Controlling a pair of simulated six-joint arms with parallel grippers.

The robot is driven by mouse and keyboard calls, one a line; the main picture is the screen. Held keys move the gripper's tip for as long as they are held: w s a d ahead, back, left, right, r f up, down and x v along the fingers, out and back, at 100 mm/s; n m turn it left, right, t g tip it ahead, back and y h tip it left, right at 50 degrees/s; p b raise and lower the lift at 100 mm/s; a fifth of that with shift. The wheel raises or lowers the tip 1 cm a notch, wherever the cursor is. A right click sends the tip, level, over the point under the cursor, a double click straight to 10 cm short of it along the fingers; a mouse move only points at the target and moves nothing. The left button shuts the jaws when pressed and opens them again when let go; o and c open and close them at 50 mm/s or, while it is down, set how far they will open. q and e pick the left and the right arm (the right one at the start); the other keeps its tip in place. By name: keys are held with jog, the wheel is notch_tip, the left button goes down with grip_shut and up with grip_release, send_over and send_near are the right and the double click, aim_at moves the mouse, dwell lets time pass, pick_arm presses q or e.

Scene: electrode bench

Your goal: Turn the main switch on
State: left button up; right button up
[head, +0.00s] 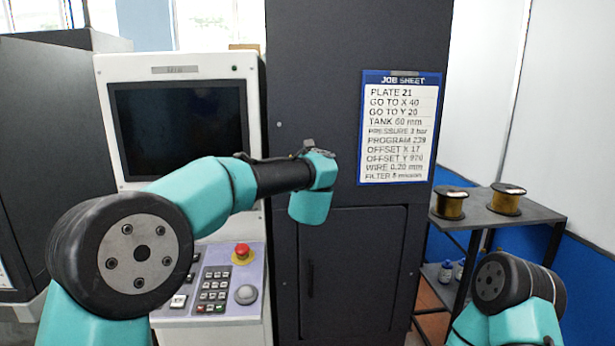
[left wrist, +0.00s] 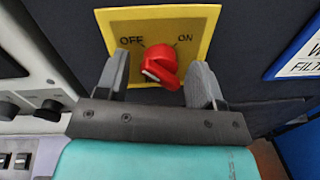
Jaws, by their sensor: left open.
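The main switch (left wrist: 160,64) is a red rotary knob on a yellow plate (left wrist: 209,21) marked OFF at upper left and ON at upper right. A white mark shows low on the left side of the knob; I cannot tell for sure which word it points to. My left gripper (left wrist: 162,66) is open, with one finger on each side of the knob; a gap shows beside it. In the head view my left arm hides the switch, and its gripper is mostly hidden at the dark cabinet (head: 340,245). My right gripper is out of view; only my right arm shows, low at right.
A white control console (head: 250,80) with a dark screen (head: 165,125), a keypad and a red emergency button (head: 242,252) stands left of the cabinet. A job sheet (head: 400,128) hangs right of my left arm. A shelf (head: 535,212) with wire spools stands at right.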

pick_arm(q)
jog(key=shift+w, duration=0.2)
jog(key=c, duration=0.7)
jog(key=shift+m, duration=0.3)
jog(key=m, duration=0.4)
jog(key=shift+r, duration=0.1)
jog(key=m, duration=0.4)
jog(key=shift+r, duration=0.1)
jog(key=m, duration=0.4)
jog(key=shift+m+g+y, duration=0.3)
jog(key=shift+m, duration=0.1)
jog(key=shift+r+m+y, duration=0.15)
jog(key=shift+m+y, duration=0.15)
jog(key=shift+m, duration=1.7)
